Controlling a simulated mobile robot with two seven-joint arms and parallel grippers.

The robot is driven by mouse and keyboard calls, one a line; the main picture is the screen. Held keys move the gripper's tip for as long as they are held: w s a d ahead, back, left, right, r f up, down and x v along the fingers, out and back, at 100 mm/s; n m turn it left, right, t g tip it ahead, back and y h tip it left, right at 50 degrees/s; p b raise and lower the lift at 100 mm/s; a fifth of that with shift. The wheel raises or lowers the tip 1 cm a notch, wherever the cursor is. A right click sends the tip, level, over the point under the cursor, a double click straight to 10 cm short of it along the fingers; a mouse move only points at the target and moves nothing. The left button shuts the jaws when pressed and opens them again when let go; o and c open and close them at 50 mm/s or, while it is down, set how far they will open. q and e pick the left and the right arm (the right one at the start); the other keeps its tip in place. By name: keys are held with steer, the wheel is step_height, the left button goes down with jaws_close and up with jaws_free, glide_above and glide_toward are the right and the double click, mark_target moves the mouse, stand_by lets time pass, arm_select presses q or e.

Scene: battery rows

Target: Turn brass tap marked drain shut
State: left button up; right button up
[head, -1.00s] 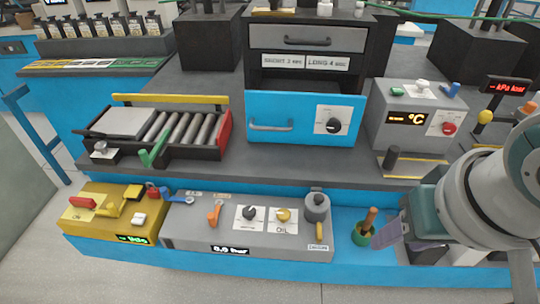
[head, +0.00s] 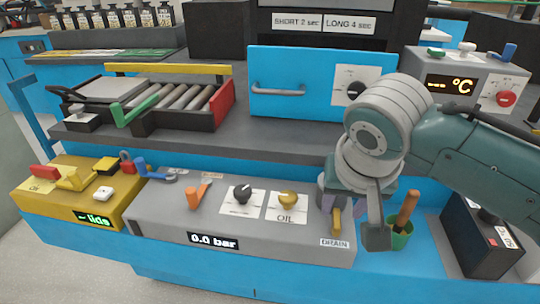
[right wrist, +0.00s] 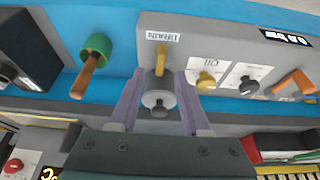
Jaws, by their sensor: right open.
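The brass tap (head: 337,222) sits at the right end of the grey panel box (head: 150,213), just above the DRAIN label (head: 335,243). Its lever points toward the front edge; the right wrist view also shows the brass lever (right wrist: 161,58) by the label. My right gripper (head: 345,205) is over the tap and hides most of its grey body in the head view. In the right wrist view the open purple fingers (right wrist: 157,88) stand either side of the tap's round grey body (right wrist: 158,98), with gaps visible. My left gripper is not in view.
A green cup with a wooden handle (head: 402,228) stands close right of the tap. The yellow OIL knob (head: 288,199), a black knob (head: 242,193) and an orange lever (head: 198,194) are to its left. A black box (head: 480,245) stands farther right. The display reads 0.0 bar.

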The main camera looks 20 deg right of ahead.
mark_target(338, 218)
steer(key=b+x, duration=0.1)
steer(key=x, duration=0.3)
steer(key=shift+w+f, duration=0.1)
steer(key=shift+f, duration=0.05)
jaws_close()
stand_by(0.5)
